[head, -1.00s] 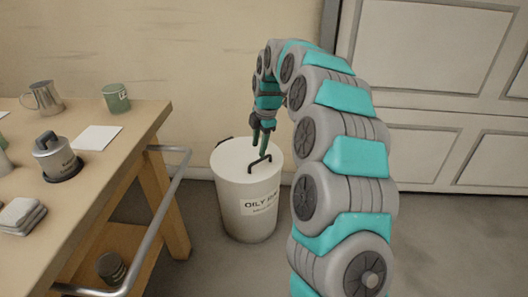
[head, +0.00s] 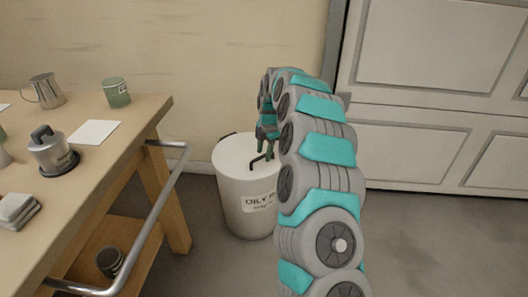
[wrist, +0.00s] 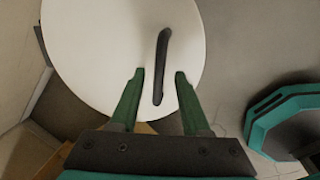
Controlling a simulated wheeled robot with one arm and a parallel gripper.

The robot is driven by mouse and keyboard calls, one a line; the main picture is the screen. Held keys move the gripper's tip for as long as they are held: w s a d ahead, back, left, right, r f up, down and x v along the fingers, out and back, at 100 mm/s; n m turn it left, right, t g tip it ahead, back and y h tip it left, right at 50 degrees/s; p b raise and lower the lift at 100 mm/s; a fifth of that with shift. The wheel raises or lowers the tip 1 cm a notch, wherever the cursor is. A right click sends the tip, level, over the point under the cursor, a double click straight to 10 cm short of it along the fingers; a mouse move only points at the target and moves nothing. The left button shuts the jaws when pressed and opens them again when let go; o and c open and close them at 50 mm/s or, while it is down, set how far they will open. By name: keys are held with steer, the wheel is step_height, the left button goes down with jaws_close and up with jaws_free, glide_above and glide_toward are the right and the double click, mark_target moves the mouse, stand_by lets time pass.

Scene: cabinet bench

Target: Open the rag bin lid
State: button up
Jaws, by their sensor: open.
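The rag bin (head: 245,205) is a white cylinder with a dark-lettered label, standing on the floor right of the bench. Its round white lid (head: 232,150) lies flat on top and is closed. A dark bar handle (head: 258,162) is on the lid; it also shows in the wrist view (wrist: 161,65). My gripper (head: 266,152) points down over the lid by the handle. In the wrist view my gripper (wrist: 160,74) is open, its two green fingers on either side of the handle's near part, with gaps on both sides. Contact with the lid cannot be told.
A wooden bench (head: 120,150) with a metal rail (head: 165,185) stands left of the bin. It holds a metal pitcher (head: 46,91), a green cup (head: 116,92) and a lidded can (head: 52,152). A wall is behind the bin. Floor at right is clear.

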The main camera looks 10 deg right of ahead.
steer(key=shift+f, duration=0.25)
steer(key=shift+c, duration=0.4)
jaws_close()
stand_by(0.9)
